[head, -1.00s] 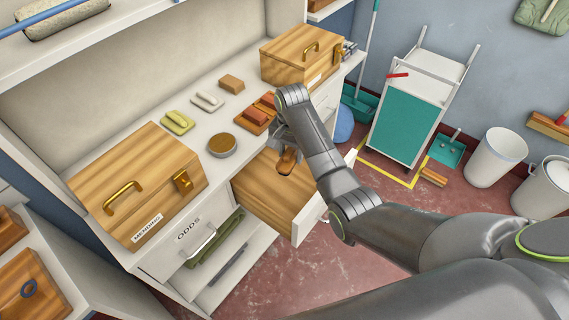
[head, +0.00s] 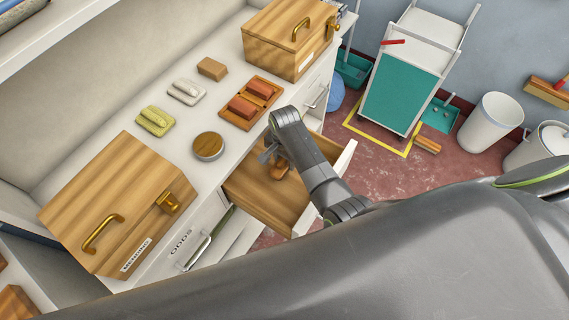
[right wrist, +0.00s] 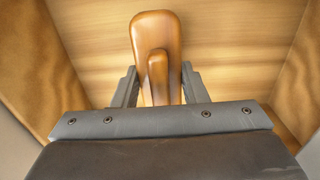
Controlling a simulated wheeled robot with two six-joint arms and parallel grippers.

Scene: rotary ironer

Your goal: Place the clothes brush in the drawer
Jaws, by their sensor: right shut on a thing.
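The clothes brush (right wrist: 155,28) is brown and wooden, with a raised grip along its back. My right gripper (right wrist: 158,88) is shut on that grip, one finger on each side. In the head view the brush (head: 279,173) is small and partly hidden by my right gripper (head: 273,158). The pulled-out drawer (head: 256,196) has a wooden inside and a white front. The brush and gripper are within the drawer's outline, and wood surrounds the brush in the wrist view. I cannot tell whether the brush touches the drawer floor. My left gripper is not in view.
On the white counter are a mending box (head: 112,205), a round tin (head: 208,146), a tray with red blocks (head: 250,103), and a second wooden box (head: 290,38). A drawer labelled ODDS (head: 185,243) is left of the open one. A teal cart (head: 402,92) stands beyond.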

